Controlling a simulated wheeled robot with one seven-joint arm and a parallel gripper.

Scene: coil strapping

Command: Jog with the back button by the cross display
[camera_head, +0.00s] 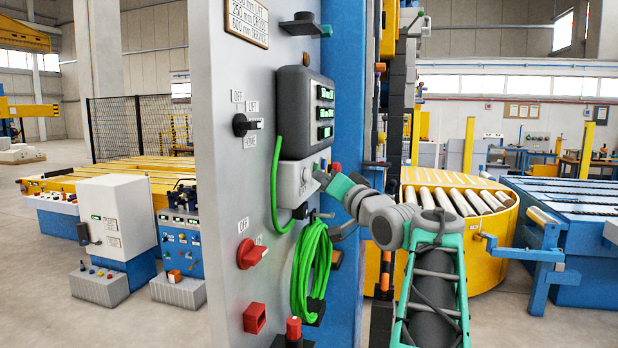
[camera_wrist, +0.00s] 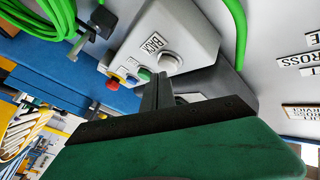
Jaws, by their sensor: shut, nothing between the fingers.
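A light grey button box (camera_head: 296,182) hangs under a dark display unit (camera_head: 294,105) with several green readouts. In the wrist view the box (camera_wrist: 185,28) carries a label reading BACK (camera_wrist: 152,44) and a pale round button (camera_wrist: 169,63) beside it. Green (camera_wrist: 145,74), blue (camera_wrist: 131,80) and red (camera_wrist: 113,84) buttons sit on its adjoining face. My gripper (camera_head: 319,176) is at the box's right side. In the wrist view its shut, empty fingers (camera_wrist: 159,78) end close to the pale button and the green one; I cannot tell whether they touch.
A coiled green cable (camera_head: 311,268) hangs below the box. A red rotary switch (camera_head: 252,254) and a black selector switch (camera_head: 246,124) project from the grey panel (camera_head: 215,200). A yellow roller turntable (camera_head: 500,235) stands behind my arm.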

